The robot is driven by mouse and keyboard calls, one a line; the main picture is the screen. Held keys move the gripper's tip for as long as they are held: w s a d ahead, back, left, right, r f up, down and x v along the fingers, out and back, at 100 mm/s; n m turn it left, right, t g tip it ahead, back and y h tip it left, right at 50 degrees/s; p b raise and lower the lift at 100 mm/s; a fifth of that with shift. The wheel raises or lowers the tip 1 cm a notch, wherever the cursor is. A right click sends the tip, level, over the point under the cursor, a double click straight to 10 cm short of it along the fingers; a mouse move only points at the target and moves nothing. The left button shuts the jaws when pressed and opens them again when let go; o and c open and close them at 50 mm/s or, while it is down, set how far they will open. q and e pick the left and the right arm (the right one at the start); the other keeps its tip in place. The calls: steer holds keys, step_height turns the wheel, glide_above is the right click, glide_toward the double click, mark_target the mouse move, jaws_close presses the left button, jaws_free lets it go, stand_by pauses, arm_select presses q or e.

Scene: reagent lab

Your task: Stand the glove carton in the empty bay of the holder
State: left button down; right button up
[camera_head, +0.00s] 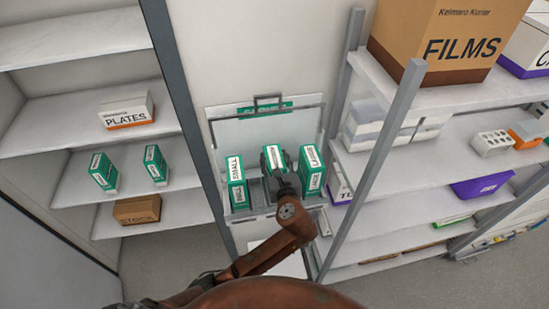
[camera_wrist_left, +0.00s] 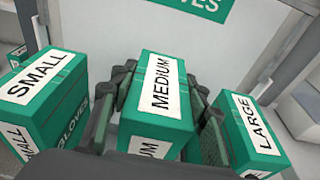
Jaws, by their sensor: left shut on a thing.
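The green glove carton marked MEDIUM (camera_wrist_left: 158,92) is upright between the two fingers of my left gripper (camera_wrist_left: 163,100), which is shut on it. In the head view the carton (camera_head: 274,155) shows in the middle of the wall holder (camera_head: 262,131), with my left gripper (camera_head: 276,172) in front of it. The SMALL carton (camera_head: 236,182) stands in the holder's left bay and the LARGE carton (camera_head: 312,172) in its right bay. The held carton's lower end is hidden, so I cannot tell whether it rests on the bay floor. My right gripper is out of view.
Left shelves carry two more green cartons (camera_head: 103,172) (camera_head: 155,164), a PLATES box (camera_head: 126,110) and a STOCK box (camera_head: 137,210). Right shelves carry a FILMS box (camera_head: 445,38) and a purple bin (camera_head: 482,186). The SMALL and LARGE cartons flank my fingers closely.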

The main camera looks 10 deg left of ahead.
arm_select(q)
steer(key=shift+r, duration=0.1)
steer(key=shift+f, duration=0.2)
steer(key=shift+f, duration=1.05)
steer(key=c, duration=1)
jaws_free()
steer(key=shift+f, duration=0.15)
steer(key=v, duration=1.2)
steer(key=shift+d, duration=0.1)
